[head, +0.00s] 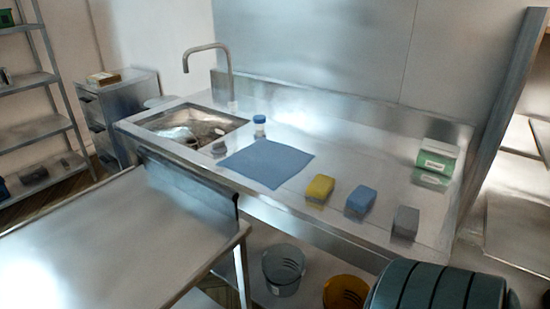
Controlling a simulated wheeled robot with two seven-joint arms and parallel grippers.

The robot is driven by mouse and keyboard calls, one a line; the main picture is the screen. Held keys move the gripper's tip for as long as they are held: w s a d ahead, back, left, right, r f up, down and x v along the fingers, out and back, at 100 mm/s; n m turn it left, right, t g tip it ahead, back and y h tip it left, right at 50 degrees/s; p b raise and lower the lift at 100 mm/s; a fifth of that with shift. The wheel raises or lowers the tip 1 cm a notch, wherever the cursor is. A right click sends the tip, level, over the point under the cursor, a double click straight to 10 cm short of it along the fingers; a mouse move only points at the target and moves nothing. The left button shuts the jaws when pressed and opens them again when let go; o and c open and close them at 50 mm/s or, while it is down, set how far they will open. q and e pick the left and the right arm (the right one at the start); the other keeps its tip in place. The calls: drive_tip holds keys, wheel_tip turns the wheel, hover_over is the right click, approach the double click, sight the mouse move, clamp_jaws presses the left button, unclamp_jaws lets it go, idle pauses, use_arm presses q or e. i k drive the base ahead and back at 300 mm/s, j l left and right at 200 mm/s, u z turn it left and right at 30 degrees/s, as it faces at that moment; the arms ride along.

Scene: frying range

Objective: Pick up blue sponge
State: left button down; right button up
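The blue sponge (360,200) lies on the steel counter (340,160), near its front edge. It sits between a yellow sponge (320,188) on its left and a grey block (405,222) on its right, apart from both. Neither of my grippers shows in the head view.
A blue cloth (266,163), a small blue-capped container (260,126) and a sink (190,128) are on the left of the counter. A green and white box (438,158) is at the right. A steel table (110,235) stands in front left. Buckets (281,270) sit below.

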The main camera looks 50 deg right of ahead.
sight(359, 202)
drive_tip(key=z, duration=2.05)
